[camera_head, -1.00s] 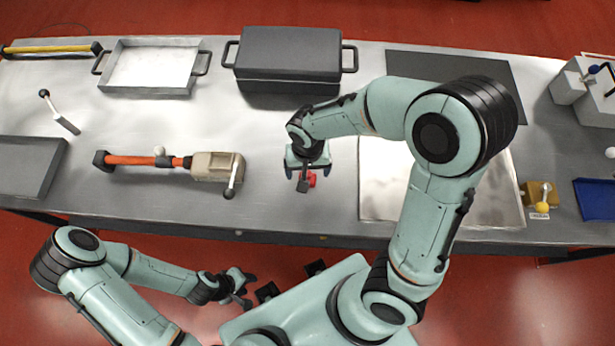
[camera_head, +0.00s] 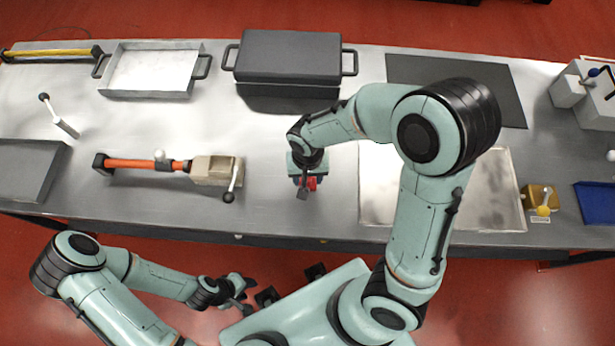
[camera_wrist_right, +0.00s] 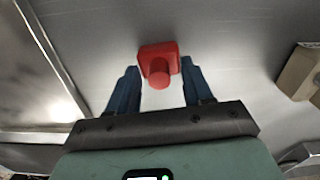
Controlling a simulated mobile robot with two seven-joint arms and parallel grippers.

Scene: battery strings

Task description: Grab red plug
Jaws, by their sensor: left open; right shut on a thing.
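The red plug (camera_head: 312,183) is on the table in the middle of the head view, mostly hidden by my right gripper (camera_head: 305,184). In the right wrist view the red plug (camera_wrist_right: 158,64), a block with a round knob, sits between the two blue fingers of my right gripper (camera_wrist_right: 160,72). The right gripper is shut on the plug. My left gripper (camera_head: 248,288) is open and empty, off the table's front edge at the lower left.
A beige device with a red bar (camera_head: 215,170) lies left of my right gripper. A shallow metal tray (camera_head: 375,205) is to the right. A dark lidded box (camera_head: 290,60) and a white-bottomed tray (camera_head: 150,72) stand at the back. The table around the plug is clear.

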